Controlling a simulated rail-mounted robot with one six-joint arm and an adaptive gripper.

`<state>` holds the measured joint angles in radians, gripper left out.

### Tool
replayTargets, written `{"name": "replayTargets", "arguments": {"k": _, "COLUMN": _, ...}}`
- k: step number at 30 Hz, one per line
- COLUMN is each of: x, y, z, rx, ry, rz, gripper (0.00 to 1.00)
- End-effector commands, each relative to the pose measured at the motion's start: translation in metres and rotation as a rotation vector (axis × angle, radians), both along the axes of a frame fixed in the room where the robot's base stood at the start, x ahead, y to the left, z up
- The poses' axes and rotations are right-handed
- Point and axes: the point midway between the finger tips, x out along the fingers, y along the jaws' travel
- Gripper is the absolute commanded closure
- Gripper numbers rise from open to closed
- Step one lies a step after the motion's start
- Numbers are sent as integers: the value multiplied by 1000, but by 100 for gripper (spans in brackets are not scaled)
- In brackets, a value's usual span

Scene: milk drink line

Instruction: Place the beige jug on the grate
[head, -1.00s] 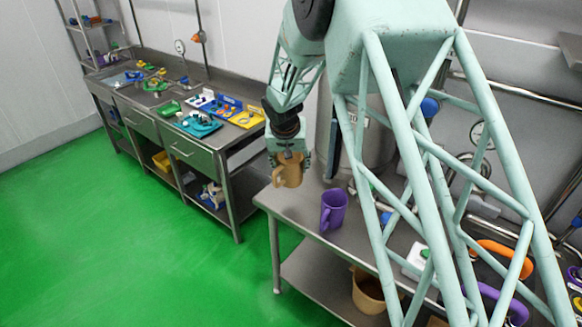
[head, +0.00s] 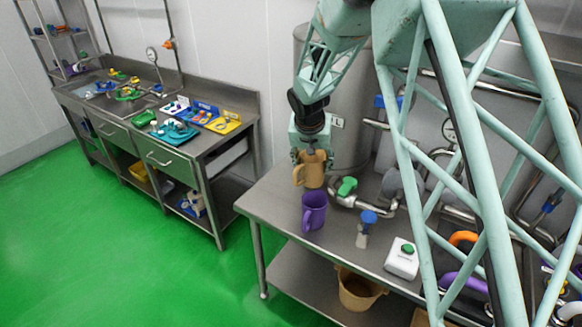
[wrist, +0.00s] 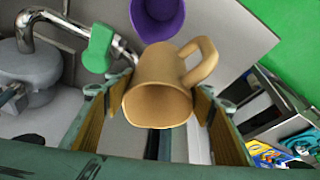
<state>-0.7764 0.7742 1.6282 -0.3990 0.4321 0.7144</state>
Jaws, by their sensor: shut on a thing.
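The beige jug (head: 314,172) is held upright in my gripper (head: 311,155), with its handle to the left in the head view. In the wrist view the jug (wrist: 160,88) sits between the two fingers of my gripper (wrist: 155,108), with its handle toward the upper right. In the head view it appears just behind and above the purple jug (head: 315,213); whether its base touches the table is hidden. The purple jug also shows at the top of the wrist view (wrist: 158,15). I cannot make out a grate in either view.
The steel table (head: 275,205) has bare room left of the purple jug. Right of the jugs are a pipe with a green valve handle (head: 347,187), a blue-handled tap (head: 367,220) and a white box with a green button (head: 402,258). A large tank (head: 350,110) stands behind.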

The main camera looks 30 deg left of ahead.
Motion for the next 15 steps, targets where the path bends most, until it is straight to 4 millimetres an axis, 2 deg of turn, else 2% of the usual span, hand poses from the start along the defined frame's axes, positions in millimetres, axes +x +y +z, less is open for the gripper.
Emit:
{"name": "replayTargets", "arguments": {"k": 3, "x": 14, "y": -30, "z": 7, "rx": 2, "ry": 4, "rz": -43, "gripper": 62}}
{"name": "replayTargets", "arguments": {"k": 15, "x": 48, "y": -124, "z": 21, "rx": 2, "ry": 13, "rz": -165, "gripper": 62}}
